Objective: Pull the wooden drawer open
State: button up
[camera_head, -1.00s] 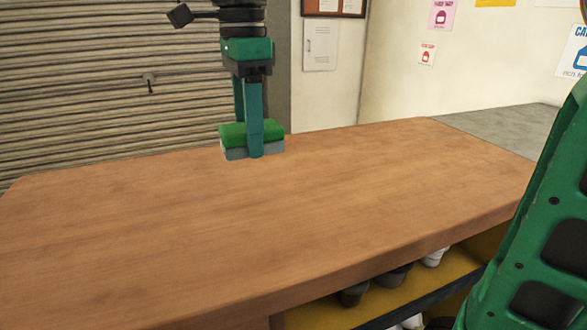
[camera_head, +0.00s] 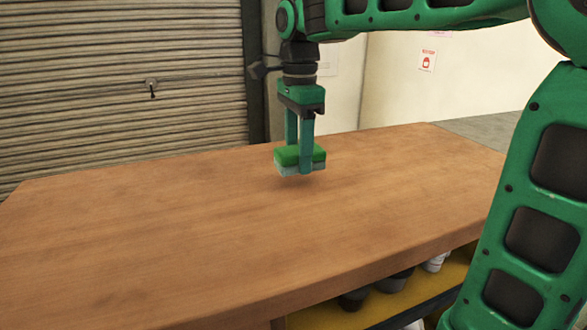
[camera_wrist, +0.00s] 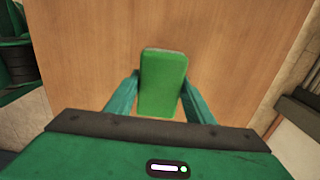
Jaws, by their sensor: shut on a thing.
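My gripper (camera_head: 300,165) points down over the wooden workbench (camera_head: 170,235) in the head view. It is shut on a green sponge-like block (camera_head: 287,155) with a grey-blue lower layer. The block appears to be held slightly above the bench top. In the wrist view the block (camera_wrist: 162,82) sits between the two teal fingers, with the wood surface behind it. No wooden drawer can be made out in either view.
A yellow shelf (camera_head: 400,300) under the bench's front edge holds several dark and white cup-like items. A slatted shutter (camera_head: 110,80) stands behind the bench at left. The rest of the bench top is clear.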

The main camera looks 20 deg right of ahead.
jog(key=shift+f, duration=1.8)
jog(key=o, duration=1)
jog(key=shift+f, duration=0.1)
